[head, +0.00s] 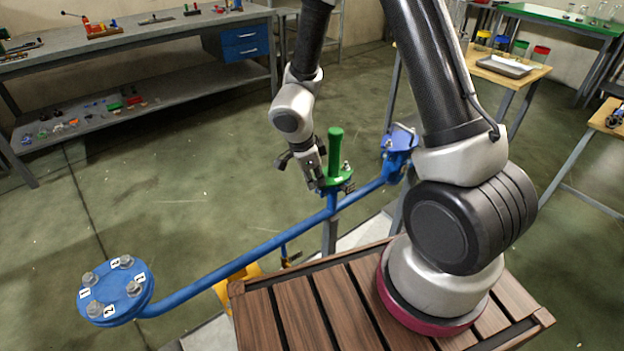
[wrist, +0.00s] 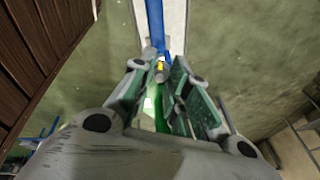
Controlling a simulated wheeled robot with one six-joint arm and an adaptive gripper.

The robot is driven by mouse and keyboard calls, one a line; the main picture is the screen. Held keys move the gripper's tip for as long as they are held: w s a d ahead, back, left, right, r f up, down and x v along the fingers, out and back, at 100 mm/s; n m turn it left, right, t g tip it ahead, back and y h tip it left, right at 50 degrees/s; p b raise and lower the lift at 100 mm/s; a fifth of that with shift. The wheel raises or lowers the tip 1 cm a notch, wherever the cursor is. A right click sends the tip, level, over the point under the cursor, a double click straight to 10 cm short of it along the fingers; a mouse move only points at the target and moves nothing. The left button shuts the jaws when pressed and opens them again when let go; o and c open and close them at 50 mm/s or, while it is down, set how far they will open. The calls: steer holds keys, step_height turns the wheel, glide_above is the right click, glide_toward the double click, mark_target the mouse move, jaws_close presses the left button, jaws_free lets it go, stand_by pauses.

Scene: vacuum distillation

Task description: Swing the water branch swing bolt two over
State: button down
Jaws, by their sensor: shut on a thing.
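A green flanged branch (head: 340,181) with a tall green post (head: 335,152) stands on the blue pipe, with small metal swing bolts around its rim. One bolt (head: 346,167) shows at its right. My gripper (head: 320,182) reaches down at the left, near side of the flange. In the wrist view, my gripper (wrist: 163,85) has its two fingers close together around a small grey and brass-coloured bolt (wrist: 160,66). It is shut on this swing bolt; its number cannot be read, and the fingers hide most of it. Green shows below between the fingers.
The blue pipe (head: 250,254) runs left to a blue flange (head: 117,290) with numbered bolts. A blue fitting (head: 399,147) stands right of the green flange. The slatted wooden deck (head: 300,315) is in front. Open floor lies to the left.

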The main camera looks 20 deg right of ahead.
steer(key=shift+w+d+r+y, duration=0.15)
steer(key=shift+d+y, duration=0.25)
steer(key=shift+y, duration=0.3)
steer(key=c, duration=1.6)
jaws_free()
steer(key=shift+o, duration=0.2)
step_height(320, 180, up, 12)
steer(key=a, duration=0.1)
steer(key=shift+s+a, duration=0.35)
steer(key=shift+s, duration=0.1)
